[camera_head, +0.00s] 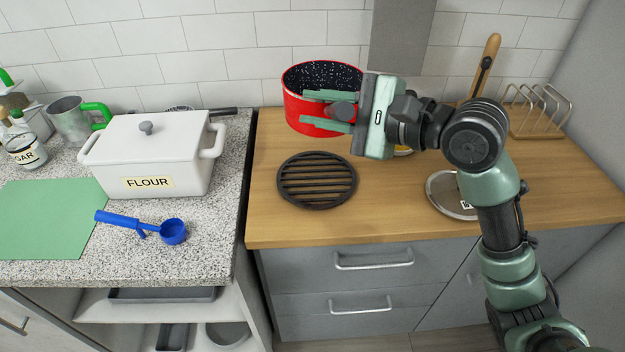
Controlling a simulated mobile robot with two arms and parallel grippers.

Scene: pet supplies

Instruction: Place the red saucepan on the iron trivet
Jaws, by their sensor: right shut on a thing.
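The red saucepan (302,112), with a speckled dark inside, is upright at the back of the wooden counter near the tiled wall. My right gripper (328,111) reaches in from the right, in front of the saucepan, and is shut on it. The fingers and palm hide the grasped part and the pan's right side. I cannot tell whether the pan's base touches the counter. The round black iron trivet (317,181) lies flat and empty on the wooden counter, in front of the saucepan and below the gripper. My left gripper is out of view.
A white flour canister (150,160) and a blue scoop (150,226) are on the speckled counter at left. A round metal lid (440,197) lies right of the trivet, beside my arm. A toast rack (540,112) stands back right.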

